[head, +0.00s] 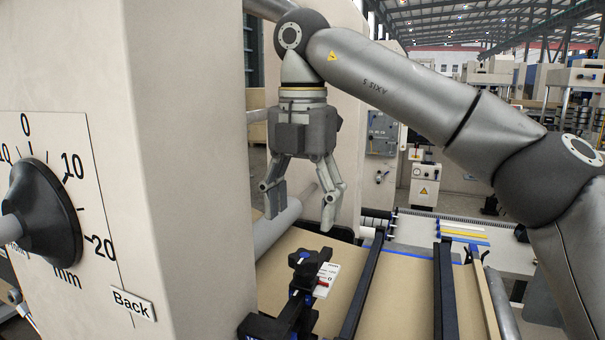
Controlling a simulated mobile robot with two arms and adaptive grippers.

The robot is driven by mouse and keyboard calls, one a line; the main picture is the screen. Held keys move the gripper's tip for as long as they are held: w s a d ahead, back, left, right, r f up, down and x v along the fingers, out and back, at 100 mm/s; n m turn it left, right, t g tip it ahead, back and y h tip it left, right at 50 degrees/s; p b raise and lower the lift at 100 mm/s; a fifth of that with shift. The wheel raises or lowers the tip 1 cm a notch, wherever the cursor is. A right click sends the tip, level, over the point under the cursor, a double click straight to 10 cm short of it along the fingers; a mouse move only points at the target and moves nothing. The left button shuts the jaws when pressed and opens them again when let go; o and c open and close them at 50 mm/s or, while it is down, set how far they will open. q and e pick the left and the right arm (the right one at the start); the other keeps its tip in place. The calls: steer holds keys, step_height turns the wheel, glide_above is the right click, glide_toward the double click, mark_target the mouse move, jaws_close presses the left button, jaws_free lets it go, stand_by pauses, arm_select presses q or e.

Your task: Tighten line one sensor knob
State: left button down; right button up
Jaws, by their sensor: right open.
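My right gripper (301,212) hangs pointing down in the middle of the head view, its two fingers apart and nothing between them. Below it, a black sensor bracket (300,290) with a small white scale plate and a red mark (325,280) sits over the brown web. The gripper appears apart from the bracket. A large black knob (45,212) stands on a white mm dial plate at the left. My left gripper is not in view.
A tall cream machine housing (195,150) with a "Back" label fills the left. Dark bars (365,285) cross the brown paper web (400,300). A grey roller (280,225) lies behind the gripper. A grey control box (381,135) stands farther back.

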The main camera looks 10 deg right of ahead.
steer(key=shift+r, duration=2.45)
